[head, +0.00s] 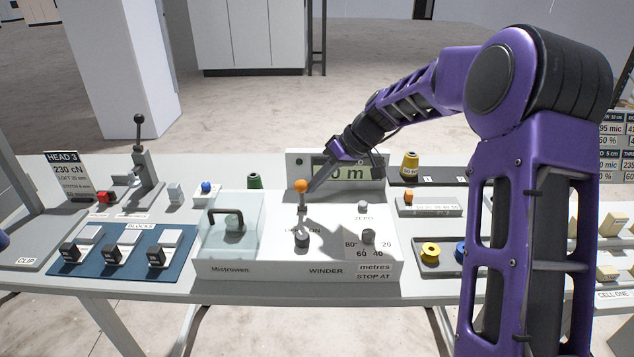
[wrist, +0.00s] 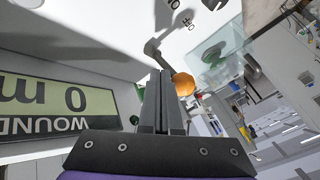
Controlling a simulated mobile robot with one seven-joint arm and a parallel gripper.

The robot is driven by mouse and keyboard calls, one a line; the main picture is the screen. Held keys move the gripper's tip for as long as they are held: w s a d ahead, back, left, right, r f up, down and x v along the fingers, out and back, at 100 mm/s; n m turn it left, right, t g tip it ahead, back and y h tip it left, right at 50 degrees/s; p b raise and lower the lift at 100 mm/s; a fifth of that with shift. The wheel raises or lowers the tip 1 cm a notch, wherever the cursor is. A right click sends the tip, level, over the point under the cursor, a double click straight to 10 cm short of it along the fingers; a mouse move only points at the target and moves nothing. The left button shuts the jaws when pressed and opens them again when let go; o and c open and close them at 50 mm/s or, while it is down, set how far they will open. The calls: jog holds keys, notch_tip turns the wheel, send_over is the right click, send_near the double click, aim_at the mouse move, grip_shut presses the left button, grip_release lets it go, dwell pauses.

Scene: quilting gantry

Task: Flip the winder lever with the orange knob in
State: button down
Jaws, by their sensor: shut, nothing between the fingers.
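The winder (head: 350,262) is a white box with a display (head: 350,173) at its back reading "0 m". Its lever stands roughly upright with a round orange knob (head: 301,186) on top. My gripper (head: 312,189) reaches down from the upper right, with its fingertips close beside the orange knob, on its right. In the wrist view the shut fingers (wrist: 163,88) have nothing between them, and the orange knob (wrist: 184,84) lies just right of their tips. I cannot tell whether they touch it. The lever's lower stem is partly hidden by the fingers in the wrist view.
A clear cover with a dark handle (head: 225,215) sits on the winder's left. Blue block tray (head: 185,255) lies left.

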aim_at(315, 220)
jog(key=shift+f, duration=0.1)
jog(key=shift+f+b, duration=0.1)
jog(key=shift+b, duration=0.6)
jog(key=b, duration=0.2)
jog(key=shift+s+f+t+b, duration=0.2)
jog(key=shift+s+t+b, duration=0.2)
jog(key=s+b, duration=0.2)
jog(key=shift+s+a+b, duration=0.1)
jog(key=shift+b, duration=0.2)
jog(key=shift+r, duration=0.1)
jog(key=shift+w+p, duration=0.4)
jog(key=shift+w, duration=0.45)
jog(key=shift+r, duration=0.1)
